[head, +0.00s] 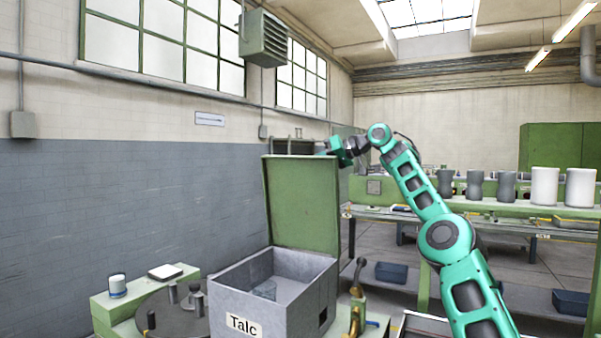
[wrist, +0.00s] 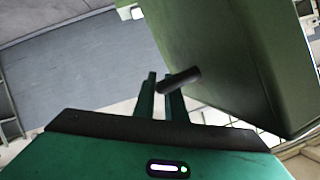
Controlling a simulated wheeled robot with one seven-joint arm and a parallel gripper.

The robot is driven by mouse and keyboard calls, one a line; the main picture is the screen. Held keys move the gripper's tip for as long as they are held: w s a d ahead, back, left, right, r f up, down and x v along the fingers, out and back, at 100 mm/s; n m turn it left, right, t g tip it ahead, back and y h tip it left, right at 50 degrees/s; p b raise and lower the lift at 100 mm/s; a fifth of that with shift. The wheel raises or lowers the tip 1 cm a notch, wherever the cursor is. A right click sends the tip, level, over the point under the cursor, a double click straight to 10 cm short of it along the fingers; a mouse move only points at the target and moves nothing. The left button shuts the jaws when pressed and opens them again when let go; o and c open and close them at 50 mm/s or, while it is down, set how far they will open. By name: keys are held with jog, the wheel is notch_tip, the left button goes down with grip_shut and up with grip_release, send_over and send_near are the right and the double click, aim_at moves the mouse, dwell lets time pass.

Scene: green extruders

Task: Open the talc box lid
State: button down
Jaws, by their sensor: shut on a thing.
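The talc box (head: 290,315) is a grey open-topped box with a white "Talc" label, on a green bench in the head view. Its green lid (head: 300,205) stands raised, nearly upright, along the back edge, so the inside of the box shows. A small blue-grey thing lies inside. In the wrist view the lid (wrist: 225,50) fills the upper right, with a dark rod-like handle (wrist: 181,79) sticking out. My gripper (head: 330,151) is at the lid's upper right corner, its tips partly hidden there. In the wrist view its fingers (wrist: 160,92) are shut on the handle.
Left of the box, the green bench carries a small cup (head: 117,286), a white square pad (head: 165,271) and dark posts. A brass-coloured tap-like fitting (head: 357,300) stands right of the box. Grey and white cylinders (head: 545,186) line a green bench behind my arm.

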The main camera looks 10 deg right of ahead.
jog(key=shift+a+r, duration=0.15)
jog(key=shift+a, duration=0.2)
jog(key=c, duration=2.1)
grip_release()
jog(key=shift+a, duration=0.1)
jog(key=shift+d, duration=0.2)
jog(key=shift+d, duration=0.1)
jog(key=v, duration=1)
jog(key=shift+d, duration=0.25)
jog(key=shift+w, duration=0.1)
